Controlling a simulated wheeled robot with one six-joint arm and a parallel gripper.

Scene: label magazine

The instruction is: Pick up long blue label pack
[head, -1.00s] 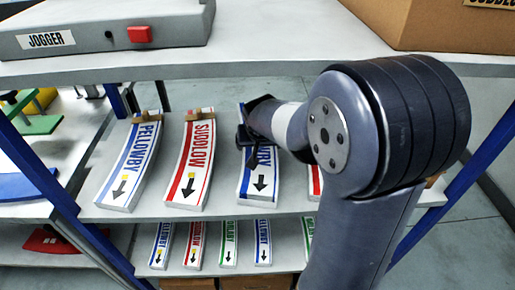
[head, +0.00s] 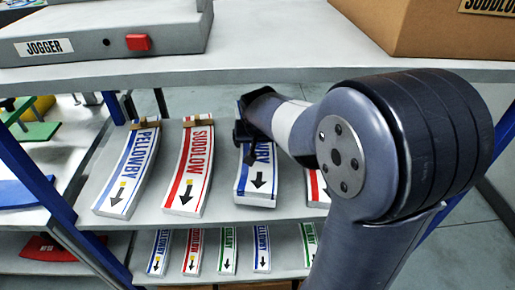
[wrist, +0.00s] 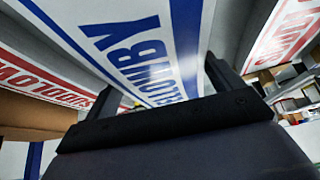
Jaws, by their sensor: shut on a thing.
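A long white label pack with blue edge stripes and blue lettering (head: 257,184) is on the middle shelf, third from the left in the head view. My gripper (head: 247,138) is at its far end, shut on it, with the near end and black arrow in clear view. In the wrist view the blue-lettered face (wrist: 140,50) runs between the two dark fingers of my gripper (wrist: 160,88). The far end is partly hidden by my gripper. Whether the pack touches the shelf I cannot tell.
Another blue pack (head: 128,175) and a red SUDDLOW pack (head: 188,175) lie to the left. A red-marked pack (head: 317,188) is close on the right, partly behind my arm. Shorter packs (head: 227,250) fill the lower shelf. The upper shelf (head: 270,62) overhangs.

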